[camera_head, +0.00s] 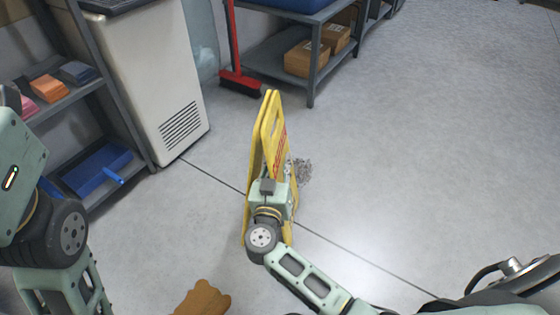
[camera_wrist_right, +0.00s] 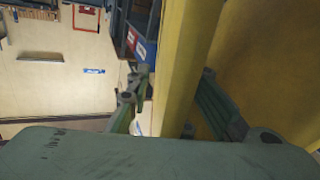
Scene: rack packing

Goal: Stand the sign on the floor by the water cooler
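The yellow folding sign (camera_head: 270,130) is upright, its two panels close together, in the middle of the head view. I cannot tell whether its lower edge touches the floor. My right gripper (camera_head: 272,187) is at the near side of the sign and hides part of it. In the right wrist view its fingers lie on both sides of a yellow panel (camera_wrist_right: 186,60) and appear closed on it. A tall off-white unit with vent slots (camera_head: 150,70), seemingly the water cooler, stands to the left and behind the sign. My left arm is at the left edge; its gripper is out of view.
A grey shelf (camera_head: 125,110) with a blue dustpan (camera_head: 95,170) stands left. A red broom (camera_head: 240,82) and a shelf with boxes (camera_head: 306,60) are behind. A dark speckled patch (camera_head: 303,170) lies right of the sign. A brown object (camera_head: 203,299) is at the bottom.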

